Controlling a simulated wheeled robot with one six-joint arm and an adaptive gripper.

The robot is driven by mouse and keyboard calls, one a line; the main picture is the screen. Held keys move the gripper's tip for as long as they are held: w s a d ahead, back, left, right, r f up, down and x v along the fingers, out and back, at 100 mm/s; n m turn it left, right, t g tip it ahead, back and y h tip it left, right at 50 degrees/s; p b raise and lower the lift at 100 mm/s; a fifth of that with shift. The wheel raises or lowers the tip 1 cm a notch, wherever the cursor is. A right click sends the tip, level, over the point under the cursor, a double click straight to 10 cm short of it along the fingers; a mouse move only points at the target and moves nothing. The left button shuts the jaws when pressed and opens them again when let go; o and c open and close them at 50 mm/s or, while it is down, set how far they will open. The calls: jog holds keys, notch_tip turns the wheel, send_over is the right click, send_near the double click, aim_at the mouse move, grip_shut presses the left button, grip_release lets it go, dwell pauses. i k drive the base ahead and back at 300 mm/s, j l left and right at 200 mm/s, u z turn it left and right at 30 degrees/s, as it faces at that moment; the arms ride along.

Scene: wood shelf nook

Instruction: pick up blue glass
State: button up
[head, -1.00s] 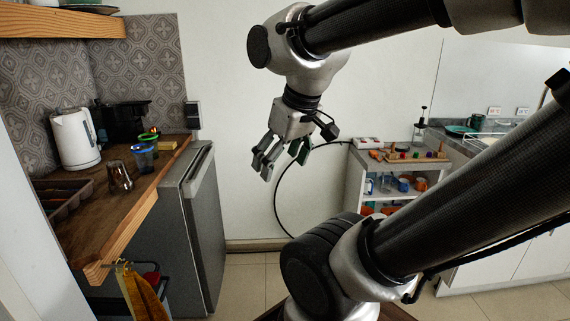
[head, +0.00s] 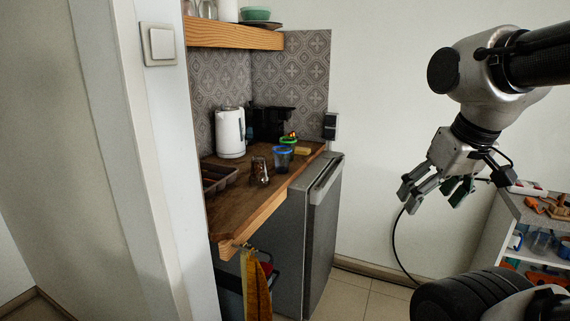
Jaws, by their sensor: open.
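The blue glass (head: 281,159) is a small clear tumbler with a blue rim. It stands upright on the wooden counter (head: 236,201) in the nook, left of centre in the head view. A green-rimmed glass (head: 291,140) stands just behind it, and a brownish clear glass (head: 259,171) stands in front of it to the left. My gripper (head: 436,197) is open and empty. It hangs in the air well to the right of the counter, apart from the blue glass.
A white kettle (head: 230,133), a black coffee machine (head: 270,123) and a yellow sponge (head: 303,151) are on the counter. A dark tray (head: 217,178) lies at its left. A grey fridge (head: 318,228) stands below. A wooden shelf (head: 232,36) hangs above. A wall edge (head: 150,170) is at left.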

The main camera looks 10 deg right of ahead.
aim_at(281, 154)
jog(key=i+l+u, duration=0.25)
jog(key=l, duration=0.35)
jog(key=i+l+u, duration=0.1)
jog(key=i+l, duration=0.15)
jog(key=i+l+u, duration=0.15)
jog(key=l, duration=0.3)
jog(key=i+l+u, duration=0.1)
jog(key=l, duration=0.25)
